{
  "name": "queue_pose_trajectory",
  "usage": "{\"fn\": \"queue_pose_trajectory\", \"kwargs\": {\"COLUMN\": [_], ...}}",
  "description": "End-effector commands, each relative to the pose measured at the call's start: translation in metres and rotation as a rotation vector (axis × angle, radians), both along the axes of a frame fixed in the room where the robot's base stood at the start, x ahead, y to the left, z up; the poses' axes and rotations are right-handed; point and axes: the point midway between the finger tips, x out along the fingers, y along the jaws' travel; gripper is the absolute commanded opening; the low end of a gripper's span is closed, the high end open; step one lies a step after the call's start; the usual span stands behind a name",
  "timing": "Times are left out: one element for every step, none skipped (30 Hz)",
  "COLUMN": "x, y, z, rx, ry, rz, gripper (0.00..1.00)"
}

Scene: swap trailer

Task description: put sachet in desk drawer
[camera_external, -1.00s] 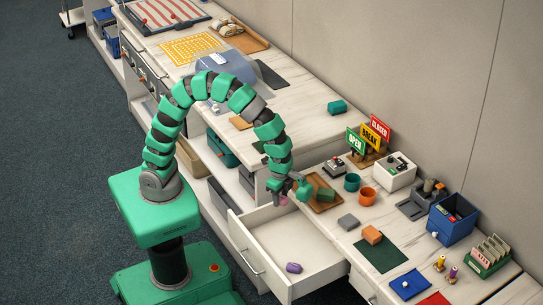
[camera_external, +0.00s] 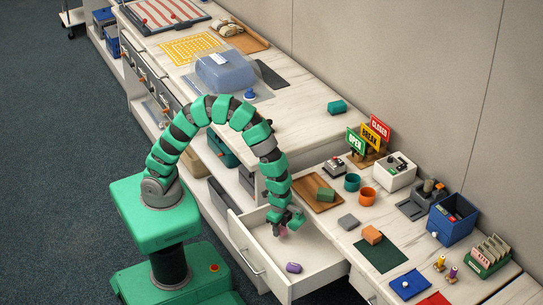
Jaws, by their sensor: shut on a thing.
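The desk drawer (camera_external: 318,258) is pulled out from the white counter, its white inside visible from above. My gripper (camera_external: 285,226) is over the far left part of the drawer opening, pointing down. It is shut on a small pinkish thing (camera_external: 283,233), which looks like the sachet; it is mostly hidden by the fingers. Whether it touches the drawer floor I cannot tell. A small purple object (camera_external: 293,267) lies in the drawer near its front.
A wooden tray (camera_external: 309,201) with a green block (camera_external: 325,194) stands on the counter beside the drawer.

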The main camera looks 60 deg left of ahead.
Motion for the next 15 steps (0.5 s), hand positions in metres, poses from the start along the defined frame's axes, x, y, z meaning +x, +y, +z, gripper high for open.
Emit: {"fn": "queue_pose_trajectory", "kwargs": {"x": [0.000,0.000,0.000,0.000,0.000,0.000,0.000,-0.001,-0.001,0.000,0.000,0.000,0.000,0.000,0.000], "y": [0.000,0.000,0.000,0.000,0.000,0.000,0.000,0.001,0.001,0.000,0.000,0.000,0.000,0.000,0.000], "z": [-0.004,-0.008,-0.013,-0.017,-0.022,-0.028,-0.032,-0.035,-0.038,-0.038,-0.038,-0.038,-0.037,-0.037,-0.037], "rx": [0.001,0.001,0.001,0.001,0.001,0.001,0.001,0.002,0.002,0.001,0.001,0.001,0.001,0.000,0.000], "ry": [0.000,0.001,0.001,0.001,0.001,0.002,0.003,0.002,0.002,0.002,0.002,0.001,0.000,0.000,0.000], "rz": [0.000,0.000,0.000,0.001,0.001,0.001,0.001,0.001,0.001,0.001,0.001,0.001,0.001,0.001,0.001], "gripper": [0.14,0.14,0.14,0.14,0.14,0.14,0.14,0.14,0.14,0.14,0.14,0.14,0.14,0.14,0.14]}}
